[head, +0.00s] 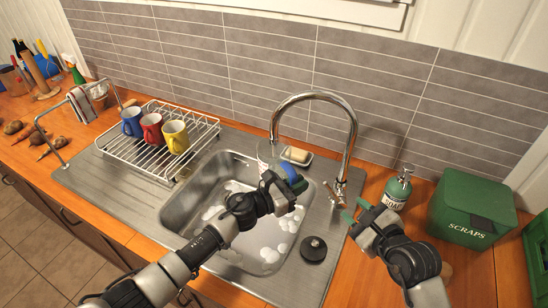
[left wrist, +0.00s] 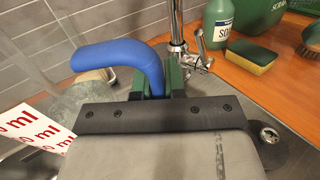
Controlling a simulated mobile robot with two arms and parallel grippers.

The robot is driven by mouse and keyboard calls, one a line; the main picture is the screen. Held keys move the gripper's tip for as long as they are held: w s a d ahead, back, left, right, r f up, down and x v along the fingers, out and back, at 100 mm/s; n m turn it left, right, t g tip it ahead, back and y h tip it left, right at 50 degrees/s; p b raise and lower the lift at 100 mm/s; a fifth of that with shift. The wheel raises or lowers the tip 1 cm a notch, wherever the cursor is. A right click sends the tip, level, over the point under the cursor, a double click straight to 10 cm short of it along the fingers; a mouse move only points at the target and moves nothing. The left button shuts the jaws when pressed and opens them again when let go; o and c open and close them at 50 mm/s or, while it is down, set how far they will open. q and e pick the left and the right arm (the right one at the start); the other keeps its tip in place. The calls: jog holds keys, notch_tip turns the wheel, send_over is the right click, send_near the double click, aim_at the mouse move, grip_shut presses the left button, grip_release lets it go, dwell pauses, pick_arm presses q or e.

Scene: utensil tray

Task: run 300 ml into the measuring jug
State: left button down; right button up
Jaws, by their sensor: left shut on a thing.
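The clear measuring jug (head: 266,156) is over the sink, beneath the spout end of the chrome tap (head: 352,135). My left gripper (head: 284,184) is shut on its blue handle (head: 297,181). In the left wrist view the blue handle (left wrist: 115,52) sits between the green fingers, and a white scale with red "ml" marks (left wrist: 38,135) shows at left. The water level cannot be made out, and no stream is clearly visible. The tap's lever (left wrist: 200,45) is at the tap's base. My right gripper (head: 354,211) is open beside the tap base, its green fingers apart.
The steel sink (head: 188,196) holds soap suds. A drying rack (head: 148,173) with blue, red and yellow mugs stands left. A soap bottle (head: 398,188) and green scraps bin (head: 470,209) stand right. A black plug (head: 314,249) lies on the steel in front.

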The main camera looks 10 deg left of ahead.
pick_arm(q)
jog(key=shift+s+r, duration=0.1)
dwell(0.3)
jog(key=s, duration=0.8)
jog(key=shift+a, duration=0.25)
jog(key=shift+s, duration=0.1)
pick_arm(e)
jog(key=n+g+h, duration=0.3)
jog(key=n+g, duration=0.2)
jog(key=g, duration=0.5)
send_near(328, 187)
jog(key=x, duration=1)
jog(key=shift+w+f, duration=0.3)
jog(key=shift+f, duration=0.05)
jog(key=shift+c, duration=0.5)
